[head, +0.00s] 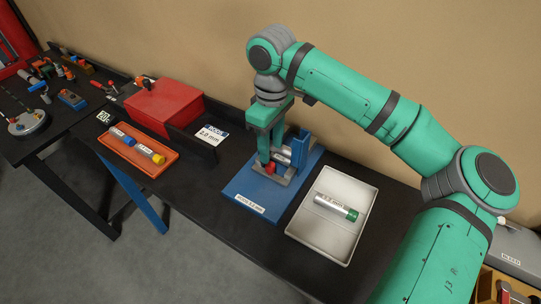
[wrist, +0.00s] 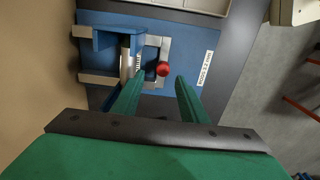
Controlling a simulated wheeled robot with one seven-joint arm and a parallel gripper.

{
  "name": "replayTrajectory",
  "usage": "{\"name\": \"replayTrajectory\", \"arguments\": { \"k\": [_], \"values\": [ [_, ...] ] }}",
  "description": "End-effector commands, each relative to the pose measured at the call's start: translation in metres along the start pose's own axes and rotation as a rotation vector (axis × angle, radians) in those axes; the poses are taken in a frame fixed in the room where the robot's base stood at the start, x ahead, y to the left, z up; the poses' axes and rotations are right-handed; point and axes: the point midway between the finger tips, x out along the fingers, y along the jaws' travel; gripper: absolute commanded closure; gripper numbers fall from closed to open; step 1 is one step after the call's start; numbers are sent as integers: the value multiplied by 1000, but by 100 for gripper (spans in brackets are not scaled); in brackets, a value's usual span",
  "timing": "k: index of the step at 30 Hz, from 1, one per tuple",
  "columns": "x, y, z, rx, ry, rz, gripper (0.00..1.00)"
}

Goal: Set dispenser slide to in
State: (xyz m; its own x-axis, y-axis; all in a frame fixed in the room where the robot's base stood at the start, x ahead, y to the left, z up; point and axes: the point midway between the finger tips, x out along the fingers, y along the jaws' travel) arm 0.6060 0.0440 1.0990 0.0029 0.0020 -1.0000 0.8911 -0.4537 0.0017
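The dispenser stands on a blue base plate (head: 250,191) on the black bench. Its blue upright part (head: 301,146) and grey metal slide parts (head: 283,157) show beside my gripper. A red knob (head: 270,168) sits low at the front of the slide. In the wrist view the red knob (wrist: 163,69) lies ahead of the gap between my fingers, beside a grey bracket and a silver cylinder (wrist: 126,60). My gripper (wrist: 160,88) is open, with its green fingers apart and nothing between them. Whether a finger touches the knob I cannot tell.
A white tray (head: 297,230) with a green-capped tube (head: 336,208) stands right of the dispenser.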

Motion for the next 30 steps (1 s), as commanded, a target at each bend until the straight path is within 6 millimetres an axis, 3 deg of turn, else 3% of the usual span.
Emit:
{"name": "replayTrajectory", "arguments": {
  "k": [3,10,30],
  "values": [
    [-21,0,-1,0,2,2,60],
    [-44,1,-1,0,2,2,60],
    [-46,1,1,2,1,2,60]
  ]
}}
